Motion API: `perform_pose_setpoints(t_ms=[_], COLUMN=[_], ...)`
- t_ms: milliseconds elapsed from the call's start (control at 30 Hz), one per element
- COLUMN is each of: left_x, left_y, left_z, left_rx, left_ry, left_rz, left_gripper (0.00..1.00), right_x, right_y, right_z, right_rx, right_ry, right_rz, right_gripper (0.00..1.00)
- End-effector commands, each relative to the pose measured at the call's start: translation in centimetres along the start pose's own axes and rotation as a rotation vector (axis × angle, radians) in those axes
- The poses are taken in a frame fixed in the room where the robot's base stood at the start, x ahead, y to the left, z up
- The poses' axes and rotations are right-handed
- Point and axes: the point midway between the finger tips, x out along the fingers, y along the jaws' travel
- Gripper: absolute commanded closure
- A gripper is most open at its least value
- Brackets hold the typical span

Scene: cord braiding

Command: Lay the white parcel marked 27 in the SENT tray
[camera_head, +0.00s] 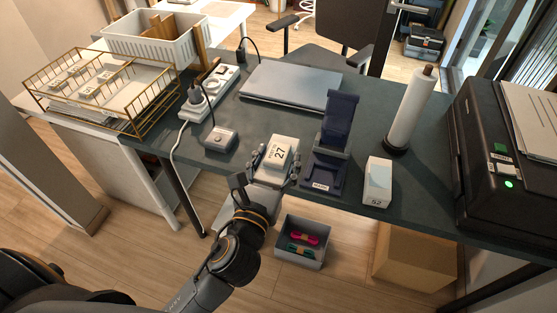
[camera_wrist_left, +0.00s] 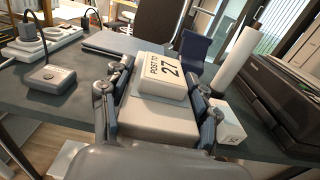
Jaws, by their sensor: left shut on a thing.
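The white parcel marked 27 (camera_head: 278,152) is between the fingers of my left gripper (camera_head: 274,163), at the front edge of the dark desk. In the left wrist view the parcel (camera_wrist_left: 163,76) shows its 27 label upward, with the gripper's fingers (camera_wrist_left: 160,98) on both sides. My left gripper is shut on it. A brass wire tray (camera_head: 150,118) at the far left holds several small white parcels on papers. No SENT label is readable on it. My right gripper is not in view.
A dark blue stand (camera_head: 331,140) and a white box marked 52 (camera_head: 377,185) stand to the right. A grey adapter (camera_head: 220,138), power strip (camera_head: 208,95) and cable lie leftward. A closed laptop (camera_head: 290,86) is behind. A grey bin (camera_head: 301,258) is on the floor.

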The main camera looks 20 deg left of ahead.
Motion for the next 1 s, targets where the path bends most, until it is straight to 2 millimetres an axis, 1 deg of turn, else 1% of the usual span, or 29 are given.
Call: perform_pose_setpoints(t_ms=[267,367,467,767,800,900,1000], left_x=[0.1,0.8,2.4,9.1,9.6,10.9,11.8], left_y=[0.0,0.2,0.8,2.8,3.0,3.4,3.6], left_z=[0.0,-0.4,-1.1,-4.2,-5.5,-7.1,-8.2], left_rx=[0.000,0.001,0.002,-0.001,-0.003,-0.003,-0.002], left_ry=[0.001,0.000,0.000,0.000,0.004,0.002,0.001], left_rz=[-0.001,0.000,0.002,0.003,0.003,0.003,0.001], left_gripper=[0.72,0.72,0.72,0.73,0.73,0.73,0.73], right_x=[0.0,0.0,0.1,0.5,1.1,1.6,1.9], right_y=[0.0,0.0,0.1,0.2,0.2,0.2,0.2], right_z=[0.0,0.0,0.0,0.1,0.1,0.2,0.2], right_rx=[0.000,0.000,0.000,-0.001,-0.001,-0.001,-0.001], right_ry=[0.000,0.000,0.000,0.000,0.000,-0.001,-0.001], right_rz=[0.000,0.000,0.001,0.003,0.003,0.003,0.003], right_gripper=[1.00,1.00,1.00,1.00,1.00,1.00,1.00])
